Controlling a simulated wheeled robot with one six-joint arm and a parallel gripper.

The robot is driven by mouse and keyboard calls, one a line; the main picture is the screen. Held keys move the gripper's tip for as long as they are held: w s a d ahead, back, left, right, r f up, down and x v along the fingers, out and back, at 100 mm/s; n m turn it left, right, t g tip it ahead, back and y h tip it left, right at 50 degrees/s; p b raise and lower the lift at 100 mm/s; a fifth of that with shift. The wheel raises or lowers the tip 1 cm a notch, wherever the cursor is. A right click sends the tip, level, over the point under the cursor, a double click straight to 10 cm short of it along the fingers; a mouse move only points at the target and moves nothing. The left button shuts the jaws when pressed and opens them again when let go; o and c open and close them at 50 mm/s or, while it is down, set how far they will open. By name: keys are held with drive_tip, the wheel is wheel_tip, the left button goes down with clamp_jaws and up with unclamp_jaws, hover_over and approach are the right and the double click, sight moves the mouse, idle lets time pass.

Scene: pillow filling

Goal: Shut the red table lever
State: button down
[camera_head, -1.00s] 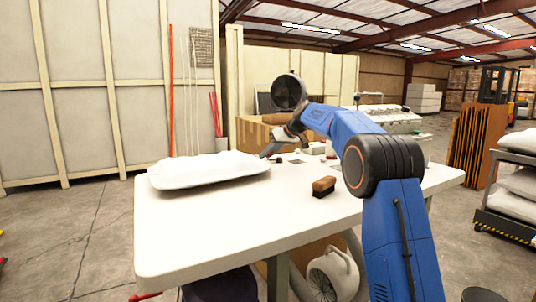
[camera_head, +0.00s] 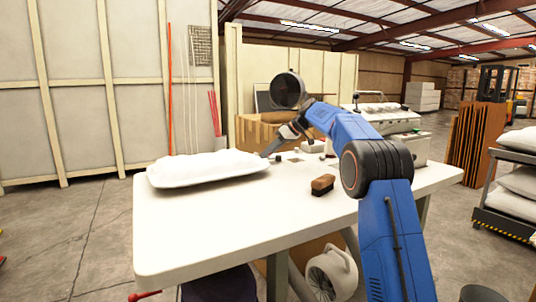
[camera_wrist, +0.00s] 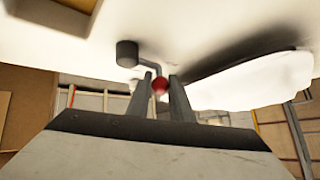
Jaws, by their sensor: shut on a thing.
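The lever shows in the wrist view as a bent grey rod (camera_wrist: 148,66) running from a dark round base (camera_wrist: 127,53) on the white tabletop to a red ball knob (camera_wrist: 160,85). My gripper (camera_wrist: 163,82) has its two fingers on either side of the red knob and is shut on it. In the head view my gripper (camera_head: 268,152) is low over the far edge of the white table (camera_head: 220,225), just right of the white pillow (camera_head: 207,167). The knob is too small to make out there.
A brown brush (camera_head: 322,185) lies on the table, right of the middle. A small white box (camera_head: 313,147) stands near the far edge. Cardboard boxes (camera_head: 252,134) are behind the table. The near left tabletop is clear.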

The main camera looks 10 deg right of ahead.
drive_tip(key=shift+f, duration=0.1)
drive_tip(key=c, duration=1.6)
unclamp_jaws()
drive_tip(key=v, duration=1.2)
